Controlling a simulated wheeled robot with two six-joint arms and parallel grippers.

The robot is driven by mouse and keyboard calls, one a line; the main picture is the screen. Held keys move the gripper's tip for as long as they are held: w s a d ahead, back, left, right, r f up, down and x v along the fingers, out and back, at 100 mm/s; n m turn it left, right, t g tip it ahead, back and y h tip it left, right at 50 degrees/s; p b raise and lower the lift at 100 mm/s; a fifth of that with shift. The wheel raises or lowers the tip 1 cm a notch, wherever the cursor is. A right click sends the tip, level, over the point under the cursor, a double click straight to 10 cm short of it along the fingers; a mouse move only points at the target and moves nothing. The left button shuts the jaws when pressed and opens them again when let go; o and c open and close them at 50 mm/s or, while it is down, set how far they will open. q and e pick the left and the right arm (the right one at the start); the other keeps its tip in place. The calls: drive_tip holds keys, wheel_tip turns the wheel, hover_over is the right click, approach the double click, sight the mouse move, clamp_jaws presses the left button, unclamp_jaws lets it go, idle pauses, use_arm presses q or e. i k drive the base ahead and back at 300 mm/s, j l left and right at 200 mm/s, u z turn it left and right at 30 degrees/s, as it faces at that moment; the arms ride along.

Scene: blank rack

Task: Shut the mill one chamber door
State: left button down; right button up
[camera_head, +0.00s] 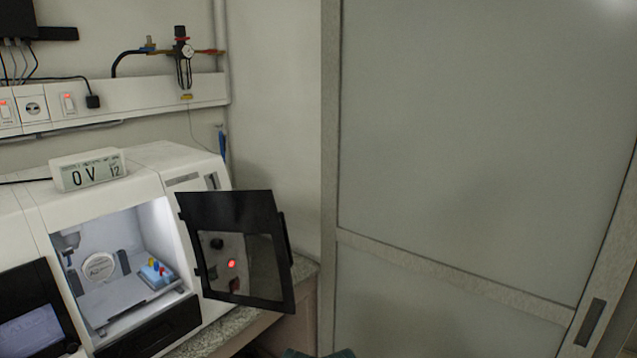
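The mill (165,160) is a white machine on the counter at the left. Its lit chamber (125,240) is open at the front, with a round white disc (99,266) and small coloured pieces (157,268) inside. The black-framed chamber door (262,204) is swung wide open to the right of the opening. Its window shows a red light and a dark knob, seen through it or reflected in it. No gripper can be made out. A small dark shape shows at the bottom edge, too cut off to identify.
A small display box (88,170) stands on top of the mill. A dark screen (32,322) is at the lower left. The stone counter (212,340) ends below the door. A large sliding frosted panel (480,150) fills the right side.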

sight(253, 211)
drive_tip(key=u, duration=1.35)
drive_tip(key=i+l+z, duration=0.15)
drive_tip(key=l, duration=0.3)
drive_tip(key=l+z, duration=0.15)
drive_tip(key=l, duration=0.3)
drive_tip(key=i, duration=0.05)
